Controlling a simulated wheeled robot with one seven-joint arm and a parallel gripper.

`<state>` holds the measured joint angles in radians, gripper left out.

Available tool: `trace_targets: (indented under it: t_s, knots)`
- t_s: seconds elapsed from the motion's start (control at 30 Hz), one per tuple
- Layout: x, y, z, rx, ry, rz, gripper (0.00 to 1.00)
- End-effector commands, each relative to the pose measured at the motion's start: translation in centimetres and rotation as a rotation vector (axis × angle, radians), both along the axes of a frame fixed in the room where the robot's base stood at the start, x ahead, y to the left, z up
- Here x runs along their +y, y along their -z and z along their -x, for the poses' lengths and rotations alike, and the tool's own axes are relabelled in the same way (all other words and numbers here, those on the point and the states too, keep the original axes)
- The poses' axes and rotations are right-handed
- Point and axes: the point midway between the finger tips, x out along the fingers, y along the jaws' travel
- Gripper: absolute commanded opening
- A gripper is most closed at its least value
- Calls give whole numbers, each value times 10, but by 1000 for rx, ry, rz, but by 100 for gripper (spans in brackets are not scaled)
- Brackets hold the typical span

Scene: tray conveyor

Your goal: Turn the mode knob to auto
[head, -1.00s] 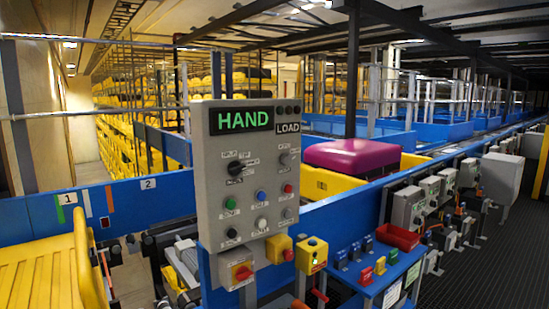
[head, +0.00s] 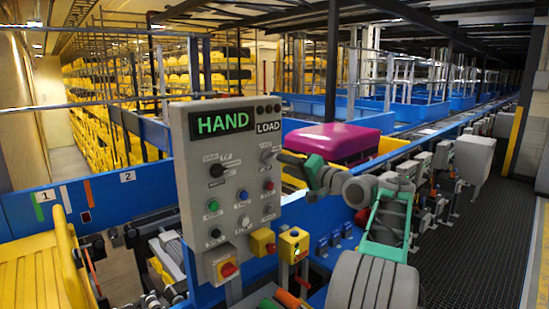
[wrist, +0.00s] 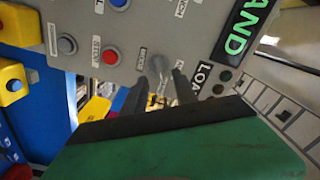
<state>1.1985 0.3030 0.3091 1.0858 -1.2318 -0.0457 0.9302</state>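The grey control panel (head: 245,205) shows a lit green HAND display (head: 222,122) and a white LOAD display (head: 268,127). A black knob (head: 216,170) is at its upper left and a grey knob (head: 267,155) at its upper right, under LOAD. Their small labels are too blurred to tell which is the mode knob. My gripper (head: 281,157) is at the panel's right edge, close to the grey knob. In the wrist view, my gripper (wrist: 160,85) is open, its two dark fingers on either side of the grey knob (wrist: 159,65). I cannot tell whether they touch it.
Buttons sit below the knobs, including a blue button (head: 243,195) and a red button (head: 269,185). A magenta load (head: 325,143) is behind my arm. The dark floor at right is clear.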

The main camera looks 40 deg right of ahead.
Motion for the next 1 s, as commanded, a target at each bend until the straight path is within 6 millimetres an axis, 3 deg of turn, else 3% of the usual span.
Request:
trace_targets:
  t_s: [0.1,0.3,0.6,1.0]
  knots:
    - [2,-3,-25,2,-3,-1,35]
    - [2,-2,-53,2,0,2,35]
    - [1,0,-57,2,2,3,34]
    - [2,0,-57,3,2,3,1]
